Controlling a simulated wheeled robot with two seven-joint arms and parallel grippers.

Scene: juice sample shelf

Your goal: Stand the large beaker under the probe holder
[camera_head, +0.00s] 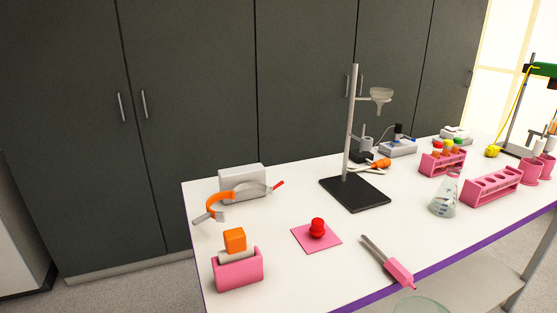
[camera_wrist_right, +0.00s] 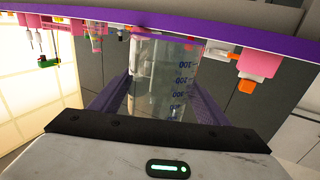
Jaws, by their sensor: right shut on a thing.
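The large clear beaker (camera_wrist_right: 160,75) with blue volume marks is between the purple fingers of my right gripper (camera_wrist_right: 155,98) in the right wrist view, and the gripper is shut on it. In the head view only the round top of the beaker (camera_head: 421,305) shows at the bottom edge, in front of the table; the gripper is out of that view. At the far right of the head view, a dark stand carries a green clamp-like part (camera_head: 543,69) with a yellow cable, which may be the probe holder. My left gripper is not in view.
The white table (camera_head: 290,278) has a purple front edge. Pink cups (camera_head: 530,170) stand at the right.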

